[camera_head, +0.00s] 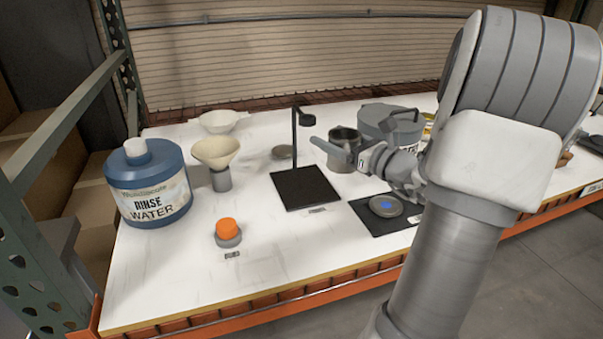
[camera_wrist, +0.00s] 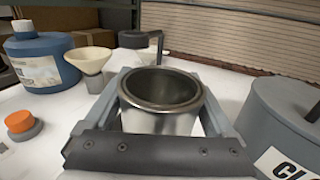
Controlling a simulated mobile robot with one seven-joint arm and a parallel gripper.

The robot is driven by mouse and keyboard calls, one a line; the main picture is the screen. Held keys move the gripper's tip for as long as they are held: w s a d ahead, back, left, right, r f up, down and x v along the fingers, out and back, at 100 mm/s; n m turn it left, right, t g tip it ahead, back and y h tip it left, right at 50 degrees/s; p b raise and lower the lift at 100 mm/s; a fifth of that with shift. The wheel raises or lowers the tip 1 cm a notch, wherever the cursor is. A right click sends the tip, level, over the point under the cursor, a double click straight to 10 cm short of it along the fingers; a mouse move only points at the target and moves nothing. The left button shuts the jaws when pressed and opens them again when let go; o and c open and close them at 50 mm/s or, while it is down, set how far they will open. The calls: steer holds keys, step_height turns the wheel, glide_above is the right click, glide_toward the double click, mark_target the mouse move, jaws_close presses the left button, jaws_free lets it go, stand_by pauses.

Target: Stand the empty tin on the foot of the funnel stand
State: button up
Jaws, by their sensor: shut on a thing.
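The empty tin (camera_head: 343,153) is a silver, open-topped metal can, upright, right of the funnel stand in the head view. It fills the middle of the wrist view (camera_wrist: 160,121), and its inside looks empty. My gripper (camera_head: 345,157) is shut on it, with one finger along each side of its wall in the wrist view (camera_wrist: 162,105). Whether the tin's base touches the table is unclear. The funnel stand has a flat black foot (camera_head: 306,188), a thin post (camera_head: 294,138) and a small ring arm (camera_head: 306,122). The visible foot is bare. The tin hides the foot in the wrist view.
A blue rinse water jug (camera_head: 150,190), a cream funnel (camera_head: 216,152) in a grey holder and an orange-capped item (camera_head: 228,230) stand left. A grey lidded bucket (camera_head: 385,121) stands close behind my gripper. A dark mat with a grey disc (camera_head: 386,206) lies in front.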

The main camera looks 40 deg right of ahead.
steer(key=shift+w+a+f+b, duration=0.55)
steer(key=shift+w+a+f, duration=0.2)
steer(key=shift+w+f, duration=0.65)
steer(key=shift+w+a+f+b, duration=0.55)
steer(key=shift+w+a+f, duration=0.4)
steer(key=shift+f, duration=0.7)
steer(key=shift+w+a+f+b, duration=0.6)
steer(key=shift+w+f, duration=0.8)
steer(key=shift+f, duration=0.15)
steer(key=shift+f, duration=0.15)
steer(key=o, duration=1)
steer(key=shift+o, duration=0.2)
